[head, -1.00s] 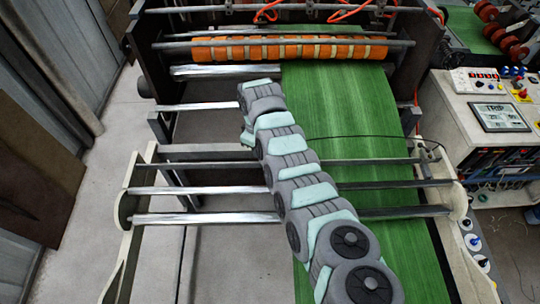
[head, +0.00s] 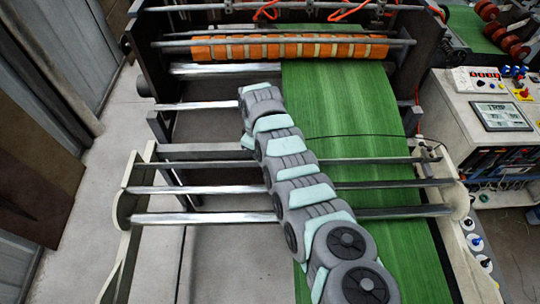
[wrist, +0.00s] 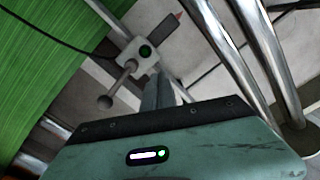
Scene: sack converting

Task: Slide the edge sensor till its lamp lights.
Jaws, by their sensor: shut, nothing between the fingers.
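The edge sensor (wrist: 131,58) is a pale block on a bar in the wrist view, beside the edge of the green web (wrist: 45,65). In the head view my arm hides the sensor and gripper.
Polished rollers (wrist: 255,60) run close to the right of my gripper. A thin black cable (head: 375,136) crosses above the web. Side frames bound the rails, and a control panel (head: 500,116) stands at the right.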

